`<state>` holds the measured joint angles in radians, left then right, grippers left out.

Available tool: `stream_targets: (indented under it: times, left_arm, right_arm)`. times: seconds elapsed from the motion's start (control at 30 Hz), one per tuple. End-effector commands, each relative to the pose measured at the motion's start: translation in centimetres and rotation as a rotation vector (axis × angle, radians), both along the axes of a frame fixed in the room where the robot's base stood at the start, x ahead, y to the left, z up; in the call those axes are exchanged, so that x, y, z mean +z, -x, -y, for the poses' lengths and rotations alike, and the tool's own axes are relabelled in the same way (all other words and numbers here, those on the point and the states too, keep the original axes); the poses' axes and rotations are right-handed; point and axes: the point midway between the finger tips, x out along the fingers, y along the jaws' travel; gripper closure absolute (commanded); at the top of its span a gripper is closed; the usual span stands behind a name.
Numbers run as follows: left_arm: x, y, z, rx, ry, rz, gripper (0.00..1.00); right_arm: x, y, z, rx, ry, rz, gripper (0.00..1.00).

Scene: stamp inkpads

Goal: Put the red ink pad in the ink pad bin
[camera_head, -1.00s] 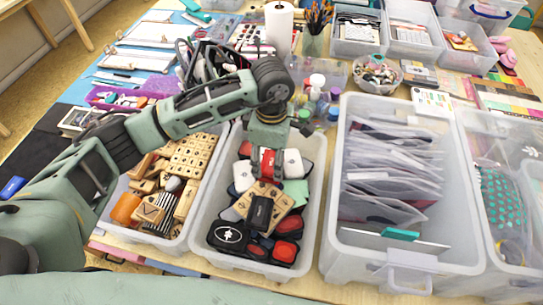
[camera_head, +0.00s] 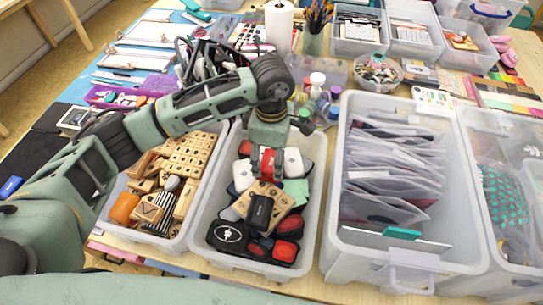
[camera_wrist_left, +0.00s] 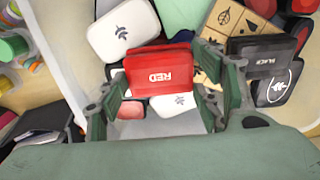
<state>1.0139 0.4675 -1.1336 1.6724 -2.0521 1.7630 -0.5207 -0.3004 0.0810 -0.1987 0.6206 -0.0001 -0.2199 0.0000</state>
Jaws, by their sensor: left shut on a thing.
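The red ink pad (camera_wrist_left: 158,72), marked "RED", is held between the two fingers of my left gripper (camera_wrist_left: 165,88) in the left wrist view. In the head view my left gripper (camera_head: 266,158) points down over the back part of the ink pad bin, with the red pad (camera_head: 267,162) partly hidden by its fingers. The ink pad bin (camera_head: 318,195) is a clear plastic box filled with black, red, white and wooden pads. The held pad is just above or among those pads; I cannot tell whether it touches them. My right gripper is out of view.
A bin of wooden stamps (camera_head: 186,238) stands directly left of the ink pad bin. A larger clear bin of envelopes (camera_head: 335,225) stands to the right. Small bottles (camera_head: 317,92) stand behind my gripper. The bin rims lie close together with little free room.

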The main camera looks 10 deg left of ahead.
Motion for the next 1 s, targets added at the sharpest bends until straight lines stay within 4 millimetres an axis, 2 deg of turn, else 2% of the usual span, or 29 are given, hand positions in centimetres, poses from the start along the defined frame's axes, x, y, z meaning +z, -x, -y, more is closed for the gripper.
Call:
stream_targets:
  times: [1.0]
  left_arm:
    - [-0.03, 0.02, 0.0, -0.001, -0.001, 0.0, 0.53]
  right_arm:
    - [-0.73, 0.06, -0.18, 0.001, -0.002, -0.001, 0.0]
